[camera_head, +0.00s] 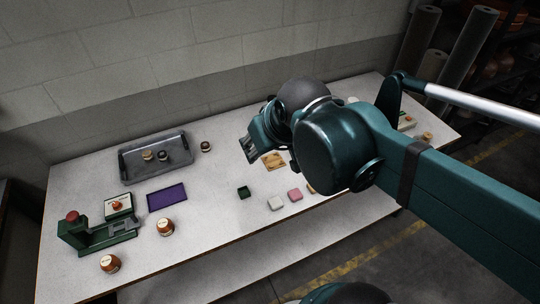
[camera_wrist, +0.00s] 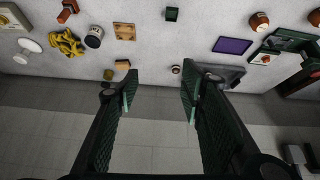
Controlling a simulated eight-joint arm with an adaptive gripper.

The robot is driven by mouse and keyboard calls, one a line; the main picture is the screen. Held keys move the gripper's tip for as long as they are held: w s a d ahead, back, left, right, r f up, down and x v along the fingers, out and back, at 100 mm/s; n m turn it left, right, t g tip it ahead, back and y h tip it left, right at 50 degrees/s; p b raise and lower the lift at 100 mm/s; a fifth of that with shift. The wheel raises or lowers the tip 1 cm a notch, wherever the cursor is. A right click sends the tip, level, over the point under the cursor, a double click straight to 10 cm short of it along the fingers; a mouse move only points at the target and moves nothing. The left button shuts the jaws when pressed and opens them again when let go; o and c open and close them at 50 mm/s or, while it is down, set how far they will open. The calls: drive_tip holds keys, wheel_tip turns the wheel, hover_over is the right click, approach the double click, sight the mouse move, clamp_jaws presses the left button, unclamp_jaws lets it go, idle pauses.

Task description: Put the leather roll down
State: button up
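My gripper (camera_wrist: 159,88) is open in the wrist view, its two fingers wide apart with nothing between them. In the head view, my gripper (camera_head: 248,150) hangs above the back part of the table, partly hidden by my own wrist. I cannot make out a leather roll with certainty. A small tan piece (camera_wrist: 122,65) lies just beyond the left finger in the wrist view, with a small brownish piece (camera_wrist: 109,74) beside it; either is too small to name surely. No roll is held.
The white table (camera_head: 225,215) bears a grey tray (camera_head: 128,172), a purple mat (camera_head: 166,197), a green press (camera_head: 72,232), orange-brown jars (camera_head: 165,227) and a small green box (camera_head: 243,192). A patterned tan square (camera_head: 273,160) lies near my gripper. A wall stands behind.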

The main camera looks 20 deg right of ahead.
drive_tip(key=shift+s+d+f+m+t, duration=0.15)
drive_tip(key=shift+s+d+f+m, duration=0.2)
drive_tip(key=shift+s, duration=0.4)
drive_tip(key=shift+s+d+f+m+t, duration=0.15)
drive_tip(key=shift+s+f, duration=0.3)
drive_tip(key=shift+s, duration=0.25)
drive_tip(key=shift+f, duration=0.15)
wheel_tip(320, 180, down, 19)
drive_tip(key=b, duration=1.9)
